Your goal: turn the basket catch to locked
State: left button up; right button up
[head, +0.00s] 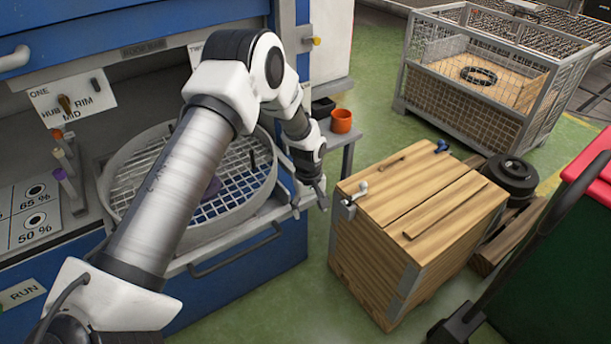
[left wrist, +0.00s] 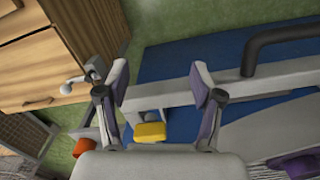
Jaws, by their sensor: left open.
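The round mesh basket (head: 235,222) sits in the blue machine in the head view, partly hidden by my left arm. My left gripper (head: 312,196) is at the basket's right front, by the end of the light grey front rail. In the left wrist view its fingers (left wrist: 160,82) are spread apart, with nothing held between them. A yellow block (left wrist: 150,131), possibly the catch's handle, lies beside the light grey bar (left wrist: 170,100) between the finger bases. I cannot tell the catch's position. My right gripper is not in view.
A wooden crate (head: 440,212) with a pale-handled latch (head: 354,195) stands close to the right of my left gripper. An orange cup (head: 341,120) sits on a side shelf behind. A wire cage (head: 470,80) stands farther back. Green floor lies between the machine and the crate.

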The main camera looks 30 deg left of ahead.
pick_arm(q)
jog(key=w+a+r+n, duration=0.1)
jog(key=r, duration=0.2)
jog(key=w+a+r+n, duration=0.1)
jog(key=w+a+r, duration=0.1)
jog(key=r, duration=0.2)
jog(key=w+a+r+n, duration=0.1)
jog(key=w+a+r, duration=0.1)
jog(key=r, duration=0.1)
jog(key=shift+a+r+p, duration=0.1)
jog(key=shift+r+p, duration=0.2)
jog(key=shift+p, duration=0.05)
notch_tip(320, 180, down, 8)
jog(key=shift+w+r+p, duration=0.1)
jog(key=shift+p, duration=0.75)
jog(key=c, duration=1.1)
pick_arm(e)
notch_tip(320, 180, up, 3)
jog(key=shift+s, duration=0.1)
